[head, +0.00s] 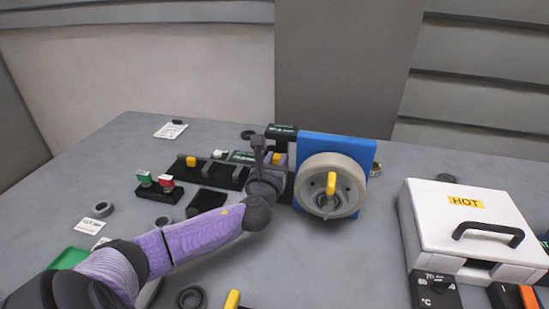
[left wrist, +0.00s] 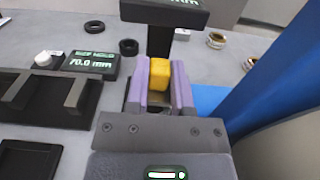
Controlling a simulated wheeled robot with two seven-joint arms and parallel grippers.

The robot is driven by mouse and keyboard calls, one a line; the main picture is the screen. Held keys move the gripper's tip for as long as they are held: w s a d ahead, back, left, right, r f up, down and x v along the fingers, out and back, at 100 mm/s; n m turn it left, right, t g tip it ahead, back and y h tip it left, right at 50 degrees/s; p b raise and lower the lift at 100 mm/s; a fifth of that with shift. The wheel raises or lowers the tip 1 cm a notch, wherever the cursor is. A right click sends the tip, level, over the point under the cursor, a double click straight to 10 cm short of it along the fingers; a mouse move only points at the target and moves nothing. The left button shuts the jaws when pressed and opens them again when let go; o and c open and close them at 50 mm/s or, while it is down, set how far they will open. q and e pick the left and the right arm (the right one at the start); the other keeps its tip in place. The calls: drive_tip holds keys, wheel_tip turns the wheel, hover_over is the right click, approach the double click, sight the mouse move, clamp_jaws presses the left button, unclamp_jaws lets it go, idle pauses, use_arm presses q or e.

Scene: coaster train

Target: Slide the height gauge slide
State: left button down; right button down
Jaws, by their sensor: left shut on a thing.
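The height gauge (head: 282,131) is a dark upright post with a dark display head, standing left of a blue panel; its head also shows at the top of the left wrist view (left wrist: 165,12). Its slide has a yellow grip (left wrist: 159,75), which also shows in the head view (head: 276,158). My left gripper (left wrist: 164,88) is shut on the yellow grip, with one purple finger on each side. In the head view my left gripper (head: 268,160) partly hides the post. My right gripper is in neither view.
The blue panel (head: 362,150) with a grey wheel (head: 345,198) stands close right of the gauge. A black rail fixture (head: 222,178) and a small display (left wrist: 90,62) reading 70.0 mm lie left. A white HOT box (head: 430,210) stands far right.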

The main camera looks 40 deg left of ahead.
use_arm(q)
drive_tip(key=c, duration=0.7)
unclamp_jaws()
drive_tip(key=shift+r, duration=0.25)
drive_tip(key=shift+o, duration=1.1)
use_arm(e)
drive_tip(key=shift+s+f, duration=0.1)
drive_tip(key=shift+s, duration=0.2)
use_arm(q)
drive_tip(key=shift+s+d, duration=0.2)
drive_tip(key=shift+s, duration=0.1)
drive_tip(key=p+v, duration=0.3)
drive_tip(key=v, duration=0.6)
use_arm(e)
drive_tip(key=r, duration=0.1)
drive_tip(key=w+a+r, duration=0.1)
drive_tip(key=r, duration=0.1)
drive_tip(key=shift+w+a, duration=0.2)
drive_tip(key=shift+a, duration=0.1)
use_arm(q)
drive_tip(key=shift+f, duration=0.1)
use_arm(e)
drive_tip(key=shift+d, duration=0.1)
